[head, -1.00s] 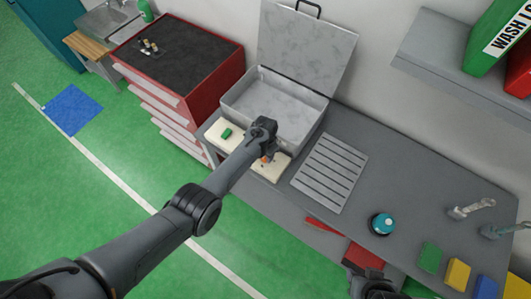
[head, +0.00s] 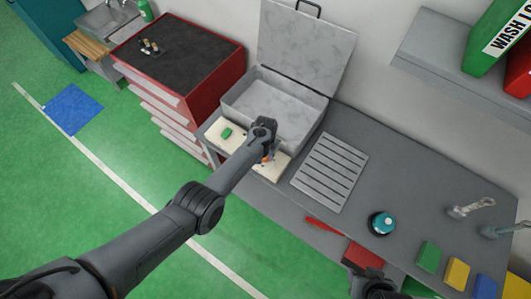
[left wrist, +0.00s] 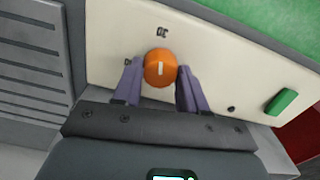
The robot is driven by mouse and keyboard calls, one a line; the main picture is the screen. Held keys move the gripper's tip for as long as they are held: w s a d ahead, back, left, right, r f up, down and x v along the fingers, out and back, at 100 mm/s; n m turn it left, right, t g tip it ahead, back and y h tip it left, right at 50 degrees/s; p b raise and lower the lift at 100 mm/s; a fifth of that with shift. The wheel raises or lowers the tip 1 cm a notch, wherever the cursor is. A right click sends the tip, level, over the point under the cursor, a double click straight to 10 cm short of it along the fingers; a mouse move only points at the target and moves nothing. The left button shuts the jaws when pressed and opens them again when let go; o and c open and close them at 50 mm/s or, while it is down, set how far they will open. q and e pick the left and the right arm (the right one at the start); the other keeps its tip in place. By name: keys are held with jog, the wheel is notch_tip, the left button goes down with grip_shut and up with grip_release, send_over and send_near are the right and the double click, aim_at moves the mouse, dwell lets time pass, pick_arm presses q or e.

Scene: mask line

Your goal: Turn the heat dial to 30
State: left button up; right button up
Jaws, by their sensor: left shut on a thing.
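The orange heat dial (left wrist: 159,68) sits on a cream panel (left wrist: 110,30) at the front of the open grey box. Its white line stands upright in the left wrist view, in line with the printed number (left wrist: 163,31) above it, which I cannot read surely. Another small mark lies left of the dial, partly hidden by a finger. My left gripper (left wrist: 160,84) has one finger on each side of the dial and is shut on it. In the head view my left gripper (head: 267,148) mostly hides the dial. My right gripper (head: 375,287) is at the bottom edge, its fingers unclear.
A green switch (left wrist: 282,101) is on the same panel. The grey open-lidded box (head: 265,105) stands behind it, and a slatted grey plate (head: 330,172) lies to the right. A teal-topped round button (head: 382,223) and coloured blocks (head: 457,273) are further right on the bench.

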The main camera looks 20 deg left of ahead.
pick_arm(q)
jog(key=o, duration=1.1)
jog(key=shift+c, duration=0.2)
notch_tip(320, 180, up, 11)
jog(key=p, duration=0.2)
jog(key=shift+f, duration=0.1)
